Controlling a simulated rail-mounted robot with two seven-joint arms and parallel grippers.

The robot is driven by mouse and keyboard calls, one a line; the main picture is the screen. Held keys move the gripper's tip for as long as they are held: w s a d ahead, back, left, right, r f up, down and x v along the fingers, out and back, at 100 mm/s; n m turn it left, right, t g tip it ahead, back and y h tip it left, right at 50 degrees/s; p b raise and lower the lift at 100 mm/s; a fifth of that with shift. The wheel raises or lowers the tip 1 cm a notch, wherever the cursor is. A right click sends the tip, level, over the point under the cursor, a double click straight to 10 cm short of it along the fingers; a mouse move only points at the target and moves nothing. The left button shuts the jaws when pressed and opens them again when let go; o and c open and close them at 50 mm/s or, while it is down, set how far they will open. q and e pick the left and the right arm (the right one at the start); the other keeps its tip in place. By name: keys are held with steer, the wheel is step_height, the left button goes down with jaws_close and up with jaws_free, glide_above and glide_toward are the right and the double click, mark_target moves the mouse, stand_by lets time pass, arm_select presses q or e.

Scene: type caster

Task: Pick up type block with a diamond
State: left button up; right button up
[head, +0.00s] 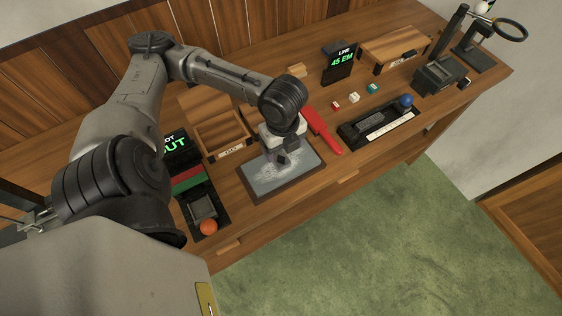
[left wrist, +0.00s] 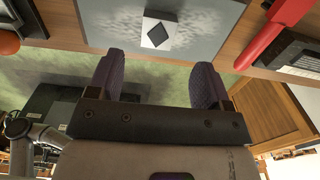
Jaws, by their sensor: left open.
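The type block with a diamond (left wrist: 158,33) is a pale block with a dark diamond on its face, in the left wrist view. It lies on a grey powdery slab (left wrist: 215,15), which shows in the head view as a framed grey plate (head: 298,178). My left gripper (left wrist: 157,82) is open and empty, its two dark fingers apart, with the block in line with the gap between them. In the head view my left gripper (head: 284,156) hangs over the slab and hides the block. My right gripper is not in view.
A red-handled tool (head: 322,130) lies right of the slab. An orange ball (head: 209,227) tops a black device on the left. Red, white (head: 354,97) and teal cubes stand near a black tray (head: 360,132) with a blue ball (head: 406,100). A wooden box (head: 212,128) stands behind the slab.

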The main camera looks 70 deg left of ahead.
mark_target(281, 159)
arm_select(q)
steer(key=shift+s+f+b, duration=0.2)
steer(key=shift+f+b, duration=1.1)
steer(key=shift+f, duration=1.75)
steer(key=shift+a, duration=0.1)
steer(key=shift+c, duration=0.4)
steer(key=c, duration=0.3)
steer(key=shift+r, duration=0.1)
steer(key=c, duration=0.7)
steer(key=shift+c, duration=0.2)
steer(key=shift+r, duration=0.1)
